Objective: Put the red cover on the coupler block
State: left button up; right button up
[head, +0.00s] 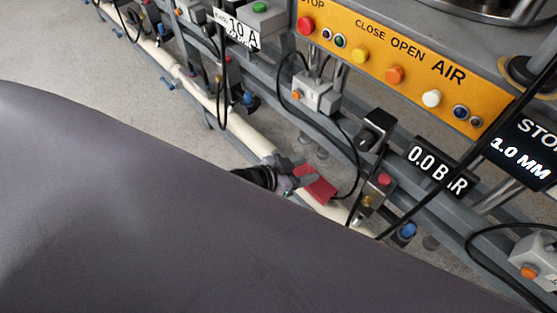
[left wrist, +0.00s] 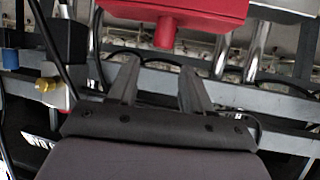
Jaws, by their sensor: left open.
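The red cover (head: 319,186) shows just beyond my left gripper (head: 303,177) in the head view, over the cream pipe. In the left wrist view the red cover (left wrist: 175,10) is a large red block with a short stub pointing down, at the top edge and partly cut off. My left gripper (left wrist: 158,78) is open there, its two fingers apart and nothing between them; the stub is just past the fingertips. A grey block with a red button and a brass fitting (head: 376,190) is right of the cover; I cannot tell if it is the coupler block. My right gripper is not in view.
An orange button panel (head: 395,72) and a 0.0 BAR display (head: 437,168) stand above and right of the gripper. Grey rails, a cream pipe (head: 245,133) and loose black cables crowd the area. Bare floor (head: 90,75) lies at upper left.

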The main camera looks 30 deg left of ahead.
pick_arm(q)
jog(key=s+a+r+n+y+p, duration=0.1)
jog(key=s+a+r+n+y, duration=0.1)
jog(key=s, duration=0.5)
jog(key=s+a+r+n+y+p, duration=0.1)
jog(key=s+a+r+n+y, duration=0.1)
jog(key=s, duration=0.6)
jog(key=shift+s+a+r+g, duration=0.2)
jog(key=shift+s+a+g, duration=0.1)
jog(key=shift+g, duration=0.1)
jog(key=shift+p, duration=0.3)
notch_tip(320, 180, up, 11)
jog(key=a+p, duration=0.1)
jog(key=p, duration=1.2)
jog(key=shift+s+a, duration=0.25)
jog(key=shift+s, duration=0.1)
